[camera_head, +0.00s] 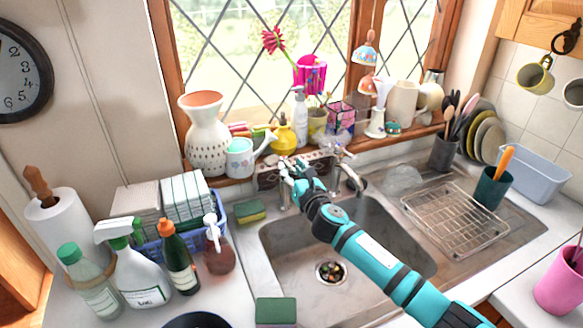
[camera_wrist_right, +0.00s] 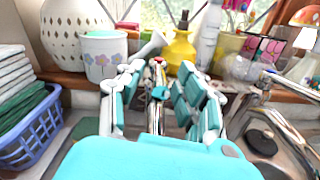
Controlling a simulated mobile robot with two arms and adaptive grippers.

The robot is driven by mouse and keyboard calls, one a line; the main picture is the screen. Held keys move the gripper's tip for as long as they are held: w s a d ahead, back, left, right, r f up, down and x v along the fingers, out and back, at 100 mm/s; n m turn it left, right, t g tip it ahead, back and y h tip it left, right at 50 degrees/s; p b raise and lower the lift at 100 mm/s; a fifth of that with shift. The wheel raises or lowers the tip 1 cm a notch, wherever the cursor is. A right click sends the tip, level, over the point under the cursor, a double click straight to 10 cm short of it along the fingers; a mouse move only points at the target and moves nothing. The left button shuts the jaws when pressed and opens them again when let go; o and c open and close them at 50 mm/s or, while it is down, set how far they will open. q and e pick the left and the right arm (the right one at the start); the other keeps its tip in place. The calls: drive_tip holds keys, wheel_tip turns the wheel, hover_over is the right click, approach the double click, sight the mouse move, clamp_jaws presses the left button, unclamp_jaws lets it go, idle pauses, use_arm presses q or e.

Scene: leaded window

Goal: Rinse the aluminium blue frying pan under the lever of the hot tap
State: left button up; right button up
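The right gripper (camera_head: 292,172) reaches over the back of the sink (camera_head: 385,225) to the left-hand tap by the window sill. In the right wrist view its fingers (camera_wrist_right: 160,78) are spread apart, one on each side of this tap (camera_wrist_right: 157,112), which has a small red mark near its top. Whether a finger touches the lever is unclear. A dark, blue-tinged round rim, probably the frying pan (camera_head: 197,321), is cut off at the bottom edge. My left gripper is out of view.
Spray bottles (camera_head: 140,280) and a blue basket (camera_head: 150,250) stand left of the sink. Sponges (camera_head: 249,211) lie on the counter. A wire rack (camera_head: 460,220) sits on the right drainer. Vases and pots crowd the sill. The basin is mostly clear.

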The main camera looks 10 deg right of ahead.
drive_tip(key=shift+w, duration=0.35)
drive_tip(key=shift+a, duration=0.1)
drive_tip(key=shift+c, duration=0.2)
clamp_jaws()
